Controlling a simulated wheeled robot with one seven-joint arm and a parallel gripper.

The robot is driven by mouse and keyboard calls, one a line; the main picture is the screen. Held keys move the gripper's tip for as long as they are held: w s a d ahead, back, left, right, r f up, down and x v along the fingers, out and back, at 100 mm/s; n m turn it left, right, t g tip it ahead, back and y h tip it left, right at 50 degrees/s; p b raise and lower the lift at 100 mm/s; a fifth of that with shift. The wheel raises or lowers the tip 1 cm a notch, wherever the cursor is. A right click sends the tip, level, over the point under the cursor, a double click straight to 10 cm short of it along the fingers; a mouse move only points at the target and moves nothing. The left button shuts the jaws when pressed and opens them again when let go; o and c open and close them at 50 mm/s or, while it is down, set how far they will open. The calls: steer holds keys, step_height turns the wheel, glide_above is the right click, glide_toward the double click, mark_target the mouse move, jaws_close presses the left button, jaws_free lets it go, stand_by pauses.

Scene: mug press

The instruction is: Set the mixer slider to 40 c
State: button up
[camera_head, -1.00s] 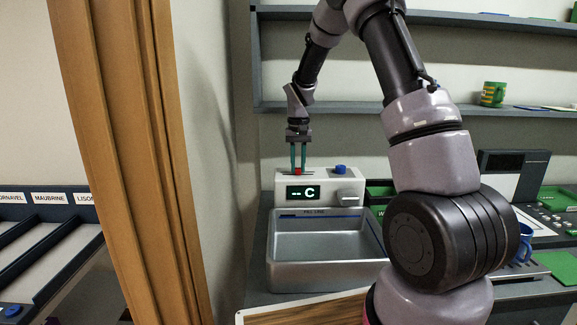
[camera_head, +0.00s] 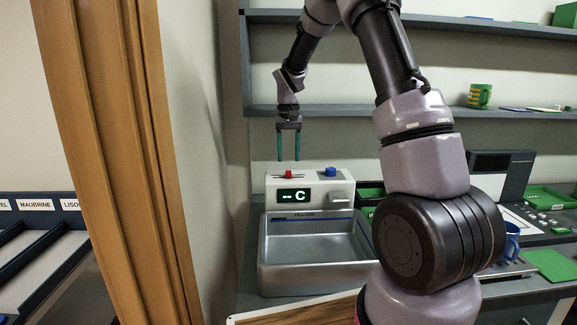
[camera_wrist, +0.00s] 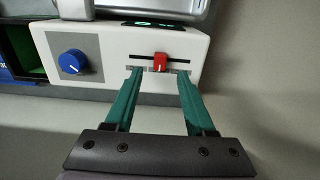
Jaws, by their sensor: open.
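The white mixer unit (camera_head: 311,186) stands behind the metal basin. Its green display (camera_head: 293,196) reads "-- C". The red slider knob (camera_head: 288,174) sits on top of the unit, left of a blue round knob (camera_head: 330,171). In the wrist view the red slider (camera_wrist: 160,62) stands near the middle of its dark slot, with the blue knob (camera_wrist: 73,62) to the left. My gripper (camera_head: 288,159) is open and empty, just above the red slider. In the wrist view its green fingertips (camera_wrist: 160,70) lie on either side of the slider, apart from it.
The metal basin (camera_head: 272,278) with a fill line stands in front of the mixer. A wall and wooden post (camera_head: 105,160) stand close on the left. A shelf (camera_head: 350,111) runs behind my arm. A blue mug (camera_head: 511,238) and green trays stand at the right.

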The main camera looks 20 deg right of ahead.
mark_target(289, 171)
step_height(289, 171, up, 6)
steer(key=shift+f, duration=0.1)
stand_by(0.4)
steer(key=s+d+r+m+t+y, duration=0.1)
steer(key=s+r+t, duration=0.2)
steer(key=s+r, duration=0.6)
steer(key=s+d+r+t+y, duration=0.15)
steer(key=s+r, duration=0.35)
steer(key=s, duration=0.8)
steer(key=s+m+t, duration=0.1)
steer(key=s+t, duration=0.1)
steer(key=s, duration=0.7)
steer(key=shift+s+a+f+t, duration=0.15)
steer(key=shift+a+f+t, duration=0.15)
steer(key=shift+f+t, duration=0.1)
steer(key=shift+h, duration=0.25)
stand_by(1.3)
